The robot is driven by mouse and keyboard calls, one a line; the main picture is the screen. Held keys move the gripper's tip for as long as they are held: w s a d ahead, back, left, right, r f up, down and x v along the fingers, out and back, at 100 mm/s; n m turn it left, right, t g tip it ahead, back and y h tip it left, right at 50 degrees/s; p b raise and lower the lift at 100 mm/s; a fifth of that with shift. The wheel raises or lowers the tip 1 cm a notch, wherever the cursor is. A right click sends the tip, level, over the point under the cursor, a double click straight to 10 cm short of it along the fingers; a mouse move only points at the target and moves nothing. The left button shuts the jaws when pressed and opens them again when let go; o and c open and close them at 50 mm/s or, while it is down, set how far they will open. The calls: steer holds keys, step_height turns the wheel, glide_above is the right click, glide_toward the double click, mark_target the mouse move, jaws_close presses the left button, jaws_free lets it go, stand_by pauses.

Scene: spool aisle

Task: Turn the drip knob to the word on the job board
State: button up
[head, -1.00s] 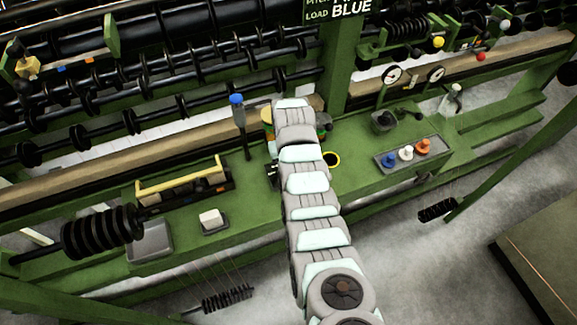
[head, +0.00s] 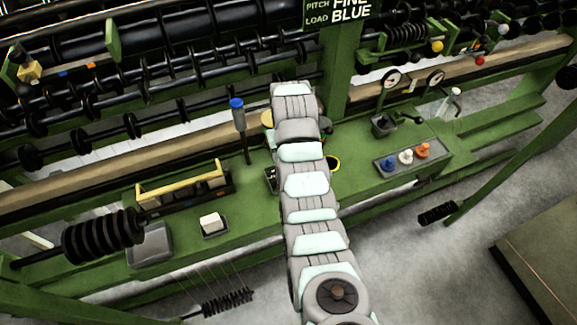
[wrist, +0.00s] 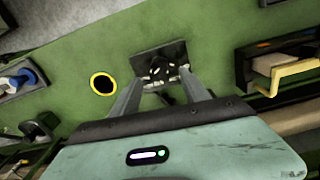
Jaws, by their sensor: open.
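The job board (head: 338,12) is at the top of the head view. It reads "PITCH FINE" and "LOAD BLUE"; the top is cut off and I see no drip word. In the wrist view my gripper (wrist: 165,82) is open, its two fingers pointing at a dark square plate (wrist: 147,58) with small pale pieces or marks on it. I cannot tell whether the fingers touch anything there. I cannot make out the drip knob for certain. My arm hides the gripper and most of the plate in the head view.
A yellow-rimmed hole (wrist: 103,85) lies beside the plate. A black holder with a yellow bar (wrist: 292,77) is to the right in the wrist view. A blue-topped post (head: 237,104) stands left of my arm; a tray of coloured cones (head: 381,168) is to the right.

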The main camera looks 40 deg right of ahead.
step_height(320, 180, up, 4)
steer(key=shift+p, duration=0.65)
